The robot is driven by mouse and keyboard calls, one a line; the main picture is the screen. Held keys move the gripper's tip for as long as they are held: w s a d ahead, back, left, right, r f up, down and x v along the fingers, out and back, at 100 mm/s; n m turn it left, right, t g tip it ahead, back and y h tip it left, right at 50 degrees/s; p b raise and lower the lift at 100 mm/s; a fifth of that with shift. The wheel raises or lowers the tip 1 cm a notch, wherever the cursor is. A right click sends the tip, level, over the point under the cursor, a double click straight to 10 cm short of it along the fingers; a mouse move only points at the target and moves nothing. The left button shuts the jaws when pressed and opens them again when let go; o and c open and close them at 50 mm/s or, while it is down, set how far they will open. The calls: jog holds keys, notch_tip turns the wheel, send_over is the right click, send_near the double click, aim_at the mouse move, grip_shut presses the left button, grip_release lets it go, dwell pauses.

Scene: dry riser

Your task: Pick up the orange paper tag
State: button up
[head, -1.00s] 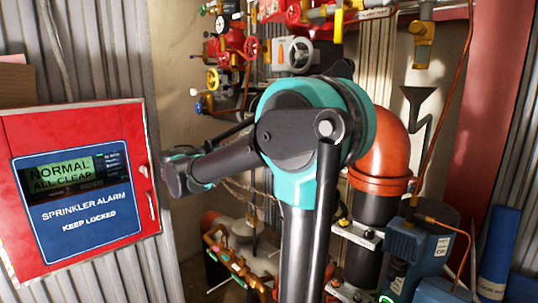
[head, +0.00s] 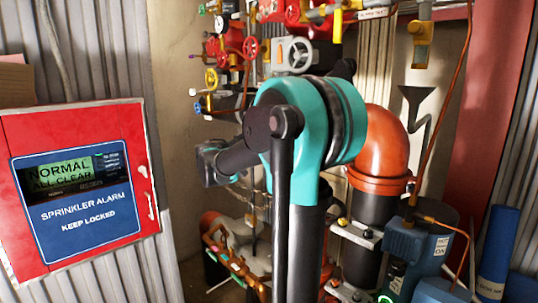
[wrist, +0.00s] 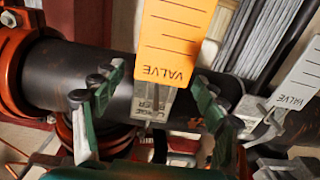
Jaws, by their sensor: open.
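The orange paper tag (wrist: 175,40) hangs at the top middle of the wrist view, with the word VALVE upside down and several black lines on it. My gripper (wrist: 152,108) is open, with one finger at the left and one at the right and nothing held between them. The tag's lower edge in the picture lies above and between the fingertips; I cannot tell how far it is in depth. The tag's upper part is cut off by the frame.
A black pipe (wrist: 50,75) with orange couplings runs behind the tag. A white VALVE tag (wrist: 298,80) hangs close at the right. In the head view stand a red sprinkler alarm box (head: 75,120), red valves (head: 230,45) and an orange pipe elbow (head: 385,145).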

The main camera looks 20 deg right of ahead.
jog(key=shift+c, duration=0.4)
jog(key=c, duration=0.8)
